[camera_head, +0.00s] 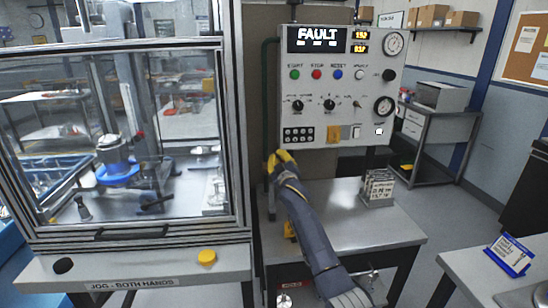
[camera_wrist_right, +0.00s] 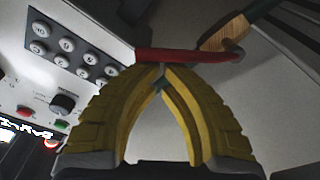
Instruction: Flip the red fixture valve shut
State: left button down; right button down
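The red fixture valve handle (camera_wrist_right: 185,55) is a long bar lying crosswise at my right fingertips in the right wrist view, its right end curving up beside a wooden-looking tag (camera_wrist_right: 225,32). I cannot make out the handle in the head view, where my right gripper covers that area. My right gripper (camera_wrist_right: 162,70) has yellow fingers with their tips together. The tips are at or just against the bar, and I see nothing clearly pinched between them. In the head view the right gripper (camera_head: 280,157) is below the panel's lower left corner. My left gripper is not in view.
The control panel (camera_head: 345,85) reads FAULT; its keypad (camera_wrist_right: 75,45) is close to my right gripper. A green pipe (camera_head: 266,100) runs down the panel's left side. A glazed enclosure (camera_head: 125,130) stands left.

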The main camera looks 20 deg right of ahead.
jog(key=shift+s+d+f+m+h, duration=0.1)
jog(key=shift+d+f+m+h, duration=0.15)
jog(key=shift+d+f+m, duration=0.8)
jog(key=shift+s+d+f+m+h, duration=0.15)
jog(key=shift+f+m+h, duration=0.2)
jog(key=shift+m, duration=1.55)
jog(key=shift+s+d+f+m+h, duration=0.15)
jog(key=shift+d+f+m, duration=0.55)
jog(key=shift+m, duration=0.75)
jog(key=shift+w+a+f+h, duration=0.1)
jog(key=shift+h, duration=0.15)
jog(key=r+v, duration=0.1)
jog(key=v, duration=0.6)
jog(key=shift+s+f, duration=0.3)
jog(key=shift+f, duration=0.15)
